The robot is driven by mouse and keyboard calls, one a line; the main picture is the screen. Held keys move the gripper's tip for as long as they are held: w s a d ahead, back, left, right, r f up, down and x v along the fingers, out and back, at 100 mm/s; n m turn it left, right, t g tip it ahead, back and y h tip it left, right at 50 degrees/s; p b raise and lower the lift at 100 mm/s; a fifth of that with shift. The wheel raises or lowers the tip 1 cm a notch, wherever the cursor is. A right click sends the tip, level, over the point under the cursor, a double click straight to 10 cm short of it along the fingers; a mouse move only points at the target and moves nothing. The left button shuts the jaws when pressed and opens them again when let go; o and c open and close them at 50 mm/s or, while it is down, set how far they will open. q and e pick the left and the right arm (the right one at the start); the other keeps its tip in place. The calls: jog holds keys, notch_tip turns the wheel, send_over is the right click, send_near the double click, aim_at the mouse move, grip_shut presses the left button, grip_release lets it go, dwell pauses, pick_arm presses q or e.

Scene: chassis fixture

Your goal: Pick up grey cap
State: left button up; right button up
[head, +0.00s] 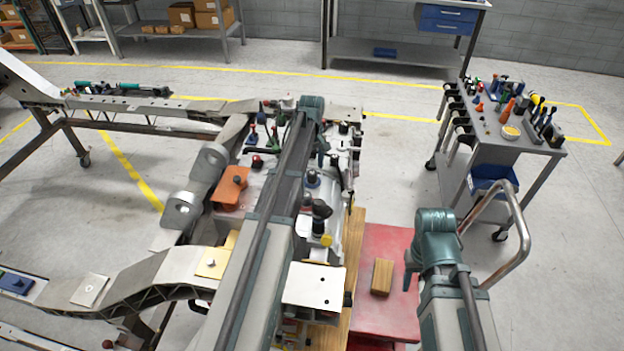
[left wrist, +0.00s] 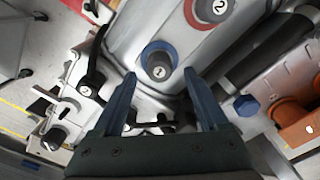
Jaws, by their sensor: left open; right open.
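A grey cap marked "1" with a blue ring (left wrist: 158,62) sits on the metal housing in the left wrist view. A grey cap marked "2" in a red ring (left wrist: 212,9) is farther up, cut by the frame edge. My left gripper (left wrist: 160,82) is open and empty; its two fingers point toward the blue-ringed cap, with the tips apart on either side just below it. In the head view my left arm covers much of the fixture, and its wrist (head: 312,106) is over the far end. My right gripper (head: 432,262) is right of the red mat; its fingers are mostly hidden.
Another knob (left wrist: 56,138), a blue bolt (left wrist: 246,105) and orange parts (left wrist: 296,122) surround the housing. A red mat (head: 383,317) with a wooden block (head: 382,277) lies right of the fixture.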

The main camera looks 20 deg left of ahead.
aim_at(312, 172)
pick_arm(q)
notch_tip(312, 172, down, 4)
jog(key=b, duration=0.3)
jog(key=shift+r, duration=0.1)
jog(key=shift+c, duration=0.4)
grip_shut()
